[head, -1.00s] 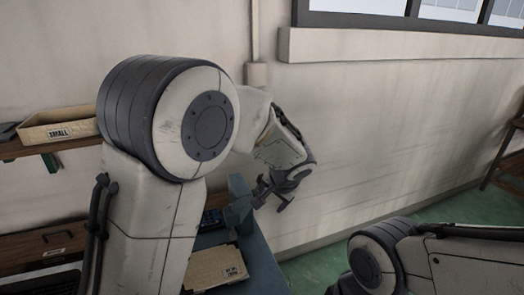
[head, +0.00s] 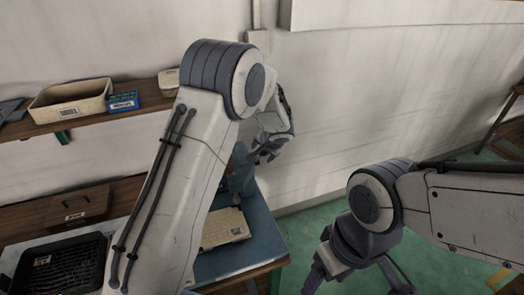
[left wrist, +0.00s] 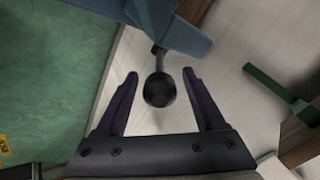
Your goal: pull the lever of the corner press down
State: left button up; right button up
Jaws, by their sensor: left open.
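The corner press is a blue-grey body (head: 241,172) on the blue bench at the wall, partly behind my left arm in the head view. Its blue body (left wrist: 180,38) fills the top of the left wrist view. Its lever ends in a round black knob (left wrist: 160,90) on a short rod. My left gripper (left wrist: 160,73) is open, with one finger on each side of the knob and gaps showing on both sides. In the head view my left gripper (head: 262,154) is beside the press. My right gripper (head: 352,270) is low, away from the press, its tips cut off.
A beige keyboard-like panel (head: 224,229) lies on the blue bench (head: 262,235). A black tray (head: 60,268) is at lower left. A shelf holds a cardboard bin (head: 70,100) and a blue box (head: 123,101). Green floor (head: 310,225) is open right of the bench.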

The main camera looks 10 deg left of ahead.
pick_arm(q)
jog(key=shift+w+a+f, duration=0.15)
jog(key=shift+w+f, duration=0.15)
jog(key=shift+f, duration=0.2)
grip_shut()
dwell(1.2)
